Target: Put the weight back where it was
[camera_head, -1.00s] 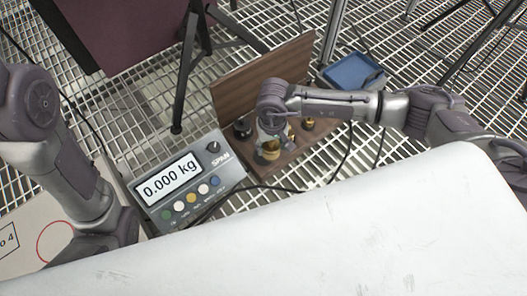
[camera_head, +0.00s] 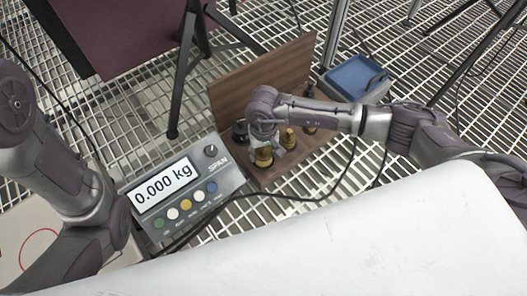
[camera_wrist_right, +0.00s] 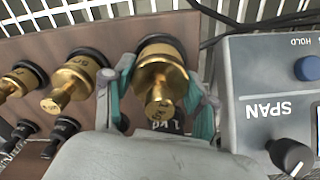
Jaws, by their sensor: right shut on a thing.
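My right gripper (camera_head: 264,146) is shut on a brass weight (camera_head: 263,158) at the near left of the wooden rack (camera_head: 285,172). In the right wrist view the teal fingers of my gripper (camera_wrist_right: 158,95) sit on both sides of the weight (camera_wrist_right: 160,78), which has a short knob facing the camera. A black ring shows behind its base. I cannot tell whether the weight is seated in the rack or just above it. The display of the scale (camera_head: 170,193) reads 0.000 kg. My left arm shows at the left, but its gripper does not.
Other brass weights (camera_wrist_right: 72,82) stand in black-ringed places in the rack, with smaller dark weights (camera_wrist_right: 62,130) beside them. The rack's upright wooden back (camera_head: 262,82) rises behind. A blue tray (camera_head: 357,78) lies at the back right.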

